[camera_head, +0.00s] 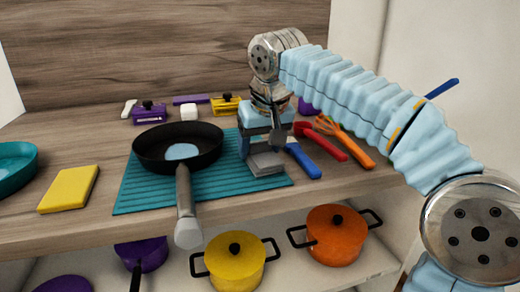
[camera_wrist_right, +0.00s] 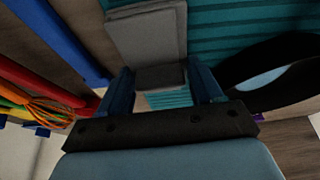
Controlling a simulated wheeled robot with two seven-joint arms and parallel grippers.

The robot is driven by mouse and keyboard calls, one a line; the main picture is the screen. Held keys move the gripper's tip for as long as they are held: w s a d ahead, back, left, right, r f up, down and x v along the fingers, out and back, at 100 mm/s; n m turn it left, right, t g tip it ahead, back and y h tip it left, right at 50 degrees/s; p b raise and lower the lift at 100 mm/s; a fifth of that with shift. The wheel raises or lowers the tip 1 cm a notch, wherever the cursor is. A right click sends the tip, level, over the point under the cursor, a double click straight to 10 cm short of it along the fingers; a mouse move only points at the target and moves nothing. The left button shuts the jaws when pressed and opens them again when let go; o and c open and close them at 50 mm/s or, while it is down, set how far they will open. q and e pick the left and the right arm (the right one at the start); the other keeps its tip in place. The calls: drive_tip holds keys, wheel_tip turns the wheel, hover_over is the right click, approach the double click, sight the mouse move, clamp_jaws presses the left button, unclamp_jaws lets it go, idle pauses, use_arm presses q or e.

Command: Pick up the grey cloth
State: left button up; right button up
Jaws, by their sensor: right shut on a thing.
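The grey cloth (camera_head: 266,165) is a folded, flat piece at the right end of the teal ribbed mat (camera_head: 140,196). My right gripper (camera_head: 262,146) comes down over it from above. In the right wrist view, the cloth (camera_wrist_right: 150,38) reaches in between the two dark blue fingers of my right gripper (camera_wrist_right: 163,82), which are shut on its near part. I cannot tell whether the cloth touches the mat. My left gripper is not in view.
A black frying pan (camera_head: 160,148) sits close left on the mat. Blue-, red- and orange-handled utensils (camera_head: 303,160) lie close right. A yellow sponge (camera_head: 69,189) lies further left. Yellow (camera_head: 235,265) and orange (camera_head: 335,240) pots stand on the shelf below the counter edge.

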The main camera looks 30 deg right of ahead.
sight(259, 154)
drive_tip(key=shift+r, duration=0.35)
drive_tip(key=r, duration=0.3)
drive_tip(key=shift+s+a, duration=0.2)
drive_tip(key=s+r, duration=0.1)
drive_tip(key=s+a+r, duration=0.2)
drive_tip(key=r, duration=0.1)
drive_tip(key=shift+r, duration=0.1)
drive_tip(key=s+a+r, duration=0.5)
drive_tip(key=s, duration=0.3)
drive_tip(key=shift+a, duration=0.25)
drive_tip(key=shift+s, duration=0.1)
